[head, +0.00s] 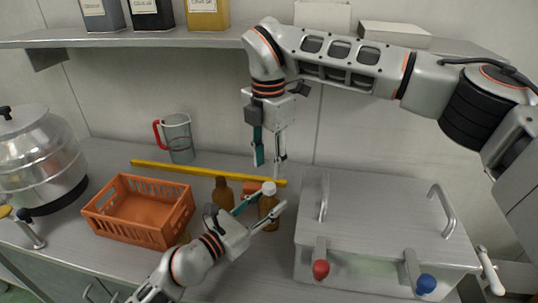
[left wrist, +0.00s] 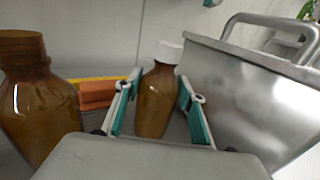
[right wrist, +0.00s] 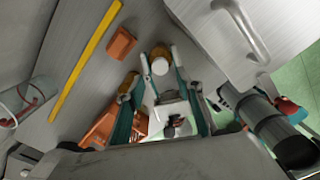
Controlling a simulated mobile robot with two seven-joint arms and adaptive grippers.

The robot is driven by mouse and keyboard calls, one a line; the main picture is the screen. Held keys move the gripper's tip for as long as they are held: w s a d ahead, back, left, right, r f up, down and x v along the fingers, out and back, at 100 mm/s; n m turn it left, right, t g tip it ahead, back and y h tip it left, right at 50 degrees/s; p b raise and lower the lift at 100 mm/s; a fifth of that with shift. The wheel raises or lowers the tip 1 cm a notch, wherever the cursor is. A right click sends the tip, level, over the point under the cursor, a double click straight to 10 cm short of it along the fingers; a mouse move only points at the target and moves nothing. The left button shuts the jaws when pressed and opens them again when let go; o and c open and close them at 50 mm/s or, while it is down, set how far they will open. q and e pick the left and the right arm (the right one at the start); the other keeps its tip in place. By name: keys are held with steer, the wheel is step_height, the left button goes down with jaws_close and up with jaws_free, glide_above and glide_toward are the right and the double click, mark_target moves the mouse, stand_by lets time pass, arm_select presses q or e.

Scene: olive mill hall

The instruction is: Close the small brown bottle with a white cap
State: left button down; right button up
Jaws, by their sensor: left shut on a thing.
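The small brown bottle (head: 267,207) stands upright on the bench with a white cap (head: 269,187) on its mouth. I cannot tell how tightly the cap sits. My left gripper (head: 263,215) is shut around the bottle's body; the left wrist view shows the bottle (left wrist: 155,102) between its fingers, the white cap (left wrist: 168,52) above them. My right gripper (head: 269,161) is open and empty, pointing down above the bottle. The right wrist view shows the cap (right wrist: 160,67) from above, below and between the open fingers.
An uncapped brown bottle (head: 222,194) stands just left of the capped one. Behind are an orange block (head: 252,187) and a yellow bar (head: 175,168). An orange crate (head: 167,236) and jug (head: 179,138) are left; a large metal box (head: 375,215) is close right.

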mark_target(269, 185)
steer(key=n, duration=0.5)
steer(key=shift+r+n, duration=0.25)
steer(key=shift+n, duration=0.15)
steer(key=n, duration=0.5)
steer(key=shift+r, duration=0.25)
steer(key=n, duration=0.5)
steer(key=shift+r, duration=0.2)
steer(key=n, duration=0.4)
steer(key=shift+r+n, duration=0.15)
steer(key=shift+n, duration=0.15)
steer(key=shift+f, duration=4.05)
